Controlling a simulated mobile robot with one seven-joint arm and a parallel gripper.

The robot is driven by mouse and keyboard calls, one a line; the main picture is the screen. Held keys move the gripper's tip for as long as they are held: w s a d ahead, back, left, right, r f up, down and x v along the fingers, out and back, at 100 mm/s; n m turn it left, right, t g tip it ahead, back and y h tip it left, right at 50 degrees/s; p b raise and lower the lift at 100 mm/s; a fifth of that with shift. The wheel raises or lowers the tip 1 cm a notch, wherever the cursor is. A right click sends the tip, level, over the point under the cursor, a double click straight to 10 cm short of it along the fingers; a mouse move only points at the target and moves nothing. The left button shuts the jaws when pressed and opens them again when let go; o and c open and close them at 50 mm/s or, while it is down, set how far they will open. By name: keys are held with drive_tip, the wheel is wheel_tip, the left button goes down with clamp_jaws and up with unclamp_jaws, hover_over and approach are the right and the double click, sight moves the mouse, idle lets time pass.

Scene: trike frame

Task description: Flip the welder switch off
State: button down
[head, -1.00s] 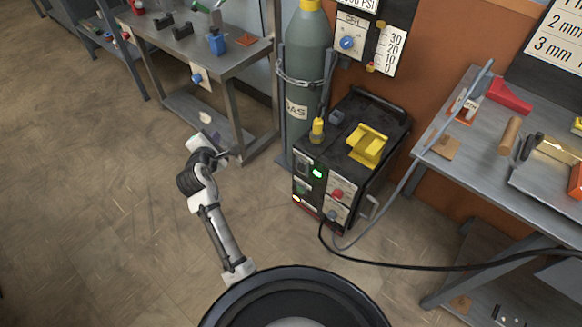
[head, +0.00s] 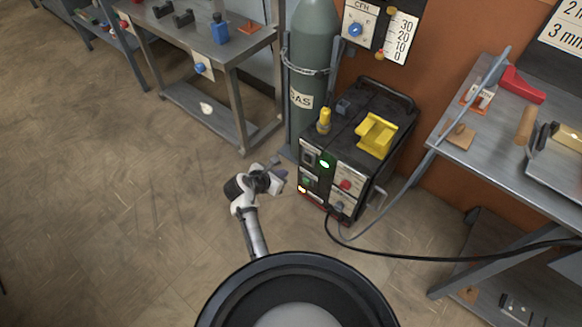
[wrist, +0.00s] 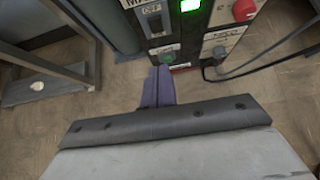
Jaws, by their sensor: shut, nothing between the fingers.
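The welder (head: 355,150) is a dark box on the floor with a yellow handle-like part on top. Its front panel faces my arm. In the wrist view, the welder switch (wrist: 154,22) is a grey rocker in a plate at the upper left of the panel, with lettering reading OFF above it. A lit green lamp (wrist: 190,5) is right of it, and it also shows in the head view (head: 324,163). My gripper (wrist: 158,72) is shut and empty, its purplish fingers pointing at the panel below the switch. I cannot tell whether they touch it.
A grey gas cylinder (head: 312,70) is chained behind the welder. A metal bench (head: 240,55) stands at the left and a worktable (head: 480,140) at the right. A black cable (head: 450,259) runs from the welder to the right. The floor at left is clear.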

sight(307, 157)
drive_tip(key=shift+w+d+r+b+x, duration=0.15)
drive_tip(key=shift+w+r+b+x, duration=0.15)
drive_tip(key=shift+x, duration=1.7)
drive_tip(key=shift+w+d+r+b+x, duration=0.2)
drive_tip(key=shift+r+b+x, duration=0.2)
drive_tip(key=shift+x, duration=1.55)
drive_tip(key=shift+w+d+r+b+x, duration=0.1)
drive_tip(key=shift+w+r+b+x, duration=0.25)
drive_tip(key=shift+x, duration=1.65)
drive_tip(key=shift+s+r, duration=0.1)
drive_tip(key=shift+s, duration=0.05)
drive_tip(key=shift+d+r+p, duration=0.1)
drive_tip(key=shift+r+p, duration=0.2)
drive_tip(key=shift+p, duration=0.7)
drive_tip(key=shift+w+f, duration=0.2)
drive_tip(key=shift+f, duration=0.05)
drive_tip(key=shift+r+p, duration=0.85)
drive_tip(key=shift+p, duration=0.2)
